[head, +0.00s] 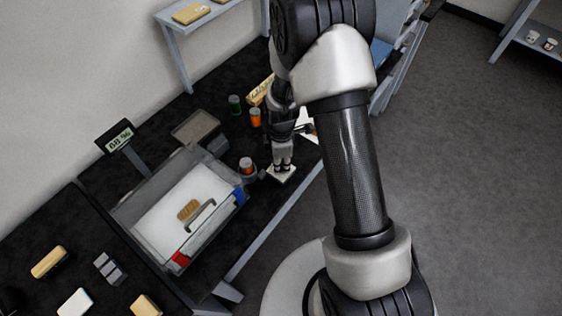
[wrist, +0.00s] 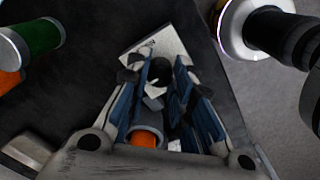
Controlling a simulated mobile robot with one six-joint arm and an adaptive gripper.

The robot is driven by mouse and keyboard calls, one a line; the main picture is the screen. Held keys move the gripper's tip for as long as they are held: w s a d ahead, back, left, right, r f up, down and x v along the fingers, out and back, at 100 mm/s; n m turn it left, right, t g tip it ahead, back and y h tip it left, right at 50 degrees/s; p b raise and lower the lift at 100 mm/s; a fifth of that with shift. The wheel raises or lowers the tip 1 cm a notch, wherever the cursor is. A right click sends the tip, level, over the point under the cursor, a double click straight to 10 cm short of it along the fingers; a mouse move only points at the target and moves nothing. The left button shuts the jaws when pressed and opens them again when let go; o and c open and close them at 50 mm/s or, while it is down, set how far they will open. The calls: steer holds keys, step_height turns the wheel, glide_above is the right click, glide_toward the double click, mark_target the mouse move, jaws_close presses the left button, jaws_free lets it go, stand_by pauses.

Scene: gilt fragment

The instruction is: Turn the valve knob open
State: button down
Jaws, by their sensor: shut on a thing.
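The valve is a small pale plate (head: 281,175) at the front edge of the dark bench, just under my gripper (head: 283,160) in the head view. In the wrist view, the pale plate (wrist: 150,48) lies beyond my gripper (wrist: 161,80). A dark round knob (wrist: 160,72) shows between the two fingers. The fingers are on either side of it and shut on it. In the head view the knob is hidden by my gripper, and its turned angle cannot be told.
A clear case (head: 190,210) with a handle stands left of the valve. An orange-topped jar (head: 246,165) is close beside my gripper. An orange jar (head: 255,117) and a green jar (head: 235,104) stand farther back. A small sign (head: 120,138) stands behind the case.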

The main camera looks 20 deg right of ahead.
stand_by(0.3)
steer(key=m, duration=0.4)
steer(key=shift+m+b, duration=0.3)
steer(key=shift+m, duration=0.1)
steer(key=m, duration=0.4)
steer(key=shift+m, duration=0.3)
steer(key=m, duration=0.4)
steer(key=shift+b, duration=0.4)
steer(key=shift+m, duration=2.2)
steer(key=c, duration=1.4)
jaws_free()
steer(key=shift+o, duration=0.2)
